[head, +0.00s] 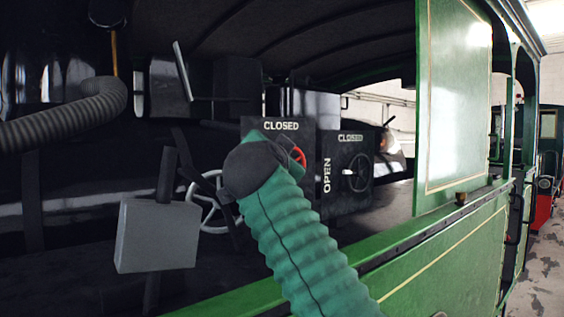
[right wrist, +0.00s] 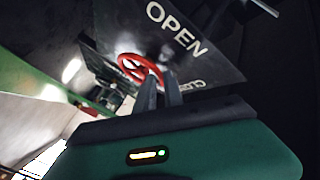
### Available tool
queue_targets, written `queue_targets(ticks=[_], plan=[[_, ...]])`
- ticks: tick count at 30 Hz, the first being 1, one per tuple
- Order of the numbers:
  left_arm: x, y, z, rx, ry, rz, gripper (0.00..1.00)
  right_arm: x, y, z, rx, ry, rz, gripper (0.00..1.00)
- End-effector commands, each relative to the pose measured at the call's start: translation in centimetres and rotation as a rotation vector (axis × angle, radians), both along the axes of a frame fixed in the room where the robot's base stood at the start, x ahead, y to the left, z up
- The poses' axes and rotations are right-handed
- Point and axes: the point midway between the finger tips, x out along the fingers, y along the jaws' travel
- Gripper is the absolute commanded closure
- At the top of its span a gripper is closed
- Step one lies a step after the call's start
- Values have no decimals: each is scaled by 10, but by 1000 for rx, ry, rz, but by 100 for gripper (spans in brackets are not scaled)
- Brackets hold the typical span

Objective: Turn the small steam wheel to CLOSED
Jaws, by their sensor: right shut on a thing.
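A small red wheel (right wrist: 128,66) is in the right wrist view, in front of a dark plate (right wrist: 215,62) marked OPEN and, partly hidden, CLOSED. My right gripper (right wrist: 160,78) is shut on the right side of the red wheel's rim. In the head view only an edge of the red wheel (head: 299,157) shows, just below a CLOSED sign (head: 281,126). My green right arm hides the rest of the wheel and the gripper there. The wheel's exact turn cannot be told. My left gripper is not in view.
A second plate (head: 342,205) marked CLOSED and OPEN, with a dark wheel (head: 356,172), stands just right. A larger pale wheel (head: 207,216) and a grey box (head: 158,236) are to the left. The green tram side (head: 440,255) runs along the right.

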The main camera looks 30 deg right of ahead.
Motion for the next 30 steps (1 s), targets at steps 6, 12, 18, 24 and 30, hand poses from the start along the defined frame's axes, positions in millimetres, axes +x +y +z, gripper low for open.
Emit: queue_targets(ticks=[6, 12, 18, 24, 30], plan=[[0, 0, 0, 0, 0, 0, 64, 1, -1, -2, 53, 10, 4, 100], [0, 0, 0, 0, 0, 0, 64, 1, -4, -8, 72, 22, 2, 100], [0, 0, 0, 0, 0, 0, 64, 2, -5, -10, 76, 27, 2, 100], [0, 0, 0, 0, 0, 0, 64, 2, -5, -10, 76, 28, 2, 78], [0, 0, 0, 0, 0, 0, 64, 1, -6, -8, 72, 23, 0, 65]])
